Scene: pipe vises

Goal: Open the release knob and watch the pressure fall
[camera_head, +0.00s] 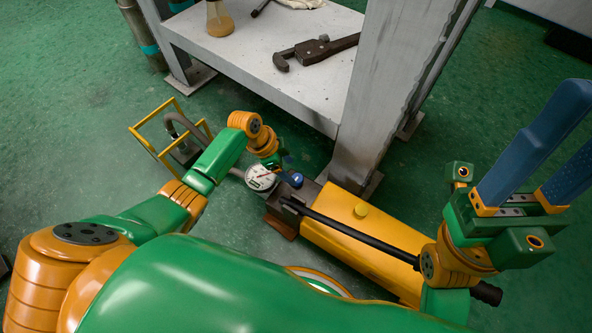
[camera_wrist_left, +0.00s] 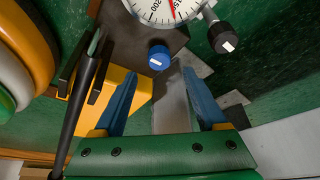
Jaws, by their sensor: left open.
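A blue knob with a white mark (camera_wrist_left: 158,57) sits on the pump's dark block, beside a white round pressure gauge (camera_wrist_left: 172,8). The gauge has a red needle; its top is cut off in the wrist view. A black knob (camera_wrist_left: 223,38) with a white mark is to the right of the gauge. In the head view the gauge (camera_head: 260,177) and blue knob (camera_head: 296,180) show small, too small to read. My left gripper (camera_wrist_left: 159,72) is open, its blue fingers on either side below the blue knob, not clamping it. My right gripper (camera_head: 577,120) is open and empty at the right.
The yellow pump body (camera_head: 361,228) with a black lever (camera_head: 350,234) lies on the green floor. A grey table leg (camera_head: 375,100) stands close behind. The low white shelf (camera_head: 200,45) holds a pipe wrench (camera_head: 315,50) and a flask (camera_head: 219,22). A yellow frame (camera_head: 160,125) stands at left.

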